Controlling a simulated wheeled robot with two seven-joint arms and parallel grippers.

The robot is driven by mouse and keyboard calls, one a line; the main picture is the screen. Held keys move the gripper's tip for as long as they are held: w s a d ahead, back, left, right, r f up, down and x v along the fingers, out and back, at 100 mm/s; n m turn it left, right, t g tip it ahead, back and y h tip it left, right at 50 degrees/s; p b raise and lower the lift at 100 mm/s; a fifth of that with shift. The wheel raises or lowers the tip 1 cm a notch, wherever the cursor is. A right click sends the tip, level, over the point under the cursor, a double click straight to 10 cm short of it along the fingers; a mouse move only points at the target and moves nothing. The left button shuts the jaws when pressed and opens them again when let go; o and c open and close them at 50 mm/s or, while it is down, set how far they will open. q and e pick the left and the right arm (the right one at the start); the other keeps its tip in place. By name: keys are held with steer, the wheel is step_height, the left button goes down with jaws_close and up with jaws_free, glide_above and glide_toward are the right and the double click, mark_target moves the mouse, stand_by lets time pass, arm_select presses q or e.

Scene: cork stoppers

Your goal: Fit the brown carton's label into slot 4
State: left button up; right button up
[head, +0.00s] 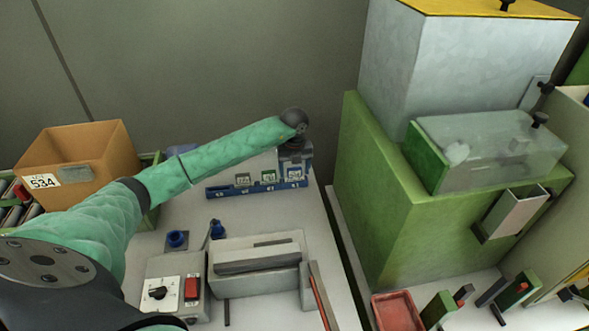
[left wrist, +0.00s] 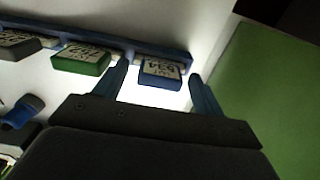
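The brown carton (head: 95,152) stands at the left with a white label reading 534 on its front. A blue rail (head: 222,192) lies at the back of the white table, with several label blocks along it. The rightmost block, blue with a label that seems to read 534 (left wrist: 162,74), is at the rail's right end. My left gripper (left wrist: 157,80) is open around this block, with a gap visible on both sides. A green label block (left wrist: 81,59) sits to its left. The rail's slot numbers are too small to read. My right gripper is out of view.
A grey machine (head: 258,262), a switch box (head: 172,288) and blue round parts (head: 177,239) stand in front of the rail. A large green cabinet (head: 385,200) rises just right of the table. A red tray (head: 397,311) lies at lower right.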

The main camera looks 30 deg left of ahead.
arm_select(q)
steer(key=shift+r, duration=0.15)
steer(key=shift+r+b, duration=0.3)
step_height(320, 180, up, 6)
steer(key=shift+f+b, duration=0.1)
steer(key=shift+b, duration=0.9)
steer(key=shift+r, duration=0.55)
